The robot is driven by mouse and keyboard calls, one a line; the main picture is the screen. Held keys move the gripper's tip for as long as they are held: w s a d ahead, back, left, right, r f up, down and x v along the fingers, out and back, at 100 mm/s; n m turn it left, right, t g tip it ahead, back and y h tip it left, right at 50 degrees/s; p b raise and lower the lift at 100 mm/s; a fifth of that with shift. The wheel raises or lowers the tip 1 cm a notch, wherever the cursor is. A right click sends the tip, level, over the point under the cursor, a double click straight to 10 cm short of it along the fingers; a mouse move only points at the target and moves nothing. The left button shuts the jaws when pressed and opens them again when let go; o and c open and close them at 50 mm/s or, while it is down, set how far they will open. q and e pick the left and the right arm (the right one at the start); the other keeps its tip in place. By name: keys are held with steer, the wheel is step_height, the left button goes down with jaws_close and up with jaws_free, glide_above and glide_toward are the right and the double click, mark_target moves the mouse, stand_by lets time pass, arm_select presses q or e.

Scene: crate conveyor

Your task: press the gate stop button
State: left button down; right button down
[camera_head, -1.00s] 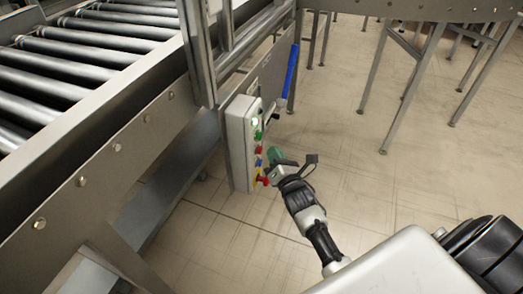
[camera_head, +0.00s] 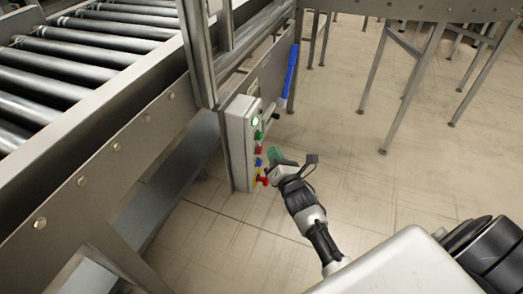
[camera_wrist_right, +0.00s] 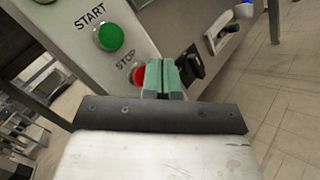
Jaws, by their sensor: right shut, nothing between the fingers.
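A grey control box (camera_head: 237,150) with a column of coloured buttons is fixed to the conveyor frame. In the right wrist view, a green button (camera_wrist_right: 109,37) is labelled START and a red button (camera_wrist_right: 138,75) is labelled STOP. No word "gate" is readable. My right gripper (camera_head: 276,156) has green fingers and is close to the box's button face. In the wrist view the shut, empty fingers (camera_wrist_right: 163,80) partly cover the right side of the STOP button. I cannot tell whether they touch it. My left gripper is not in view.
A red mushroom knob (camera_head: 264,181) on yellow is low on the box. A black switch (camera_wrist_right: 189,65) is beside the fingers in the wrist view. A blue handle (camera_head: 291,72) rises behind the box. The roller conveyor (camera_head: 80,62) is at left.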

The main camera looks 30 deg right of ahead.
steer(key=shift+w+a, duration=0.3)
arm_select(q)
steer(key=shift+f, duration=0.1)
arm_select(e)
steer(key=shift+w+a, duration=0.25)
steer(key=shift+w, duration=0.1)
stand_by(1.0)
steer(key=shift+s, duration=0.1)
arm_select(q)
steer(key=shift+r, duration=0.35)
arm_select(e)
steer(key=shift+s+d, duration=0.5)
steer(key=shift+s, duration=0.05)
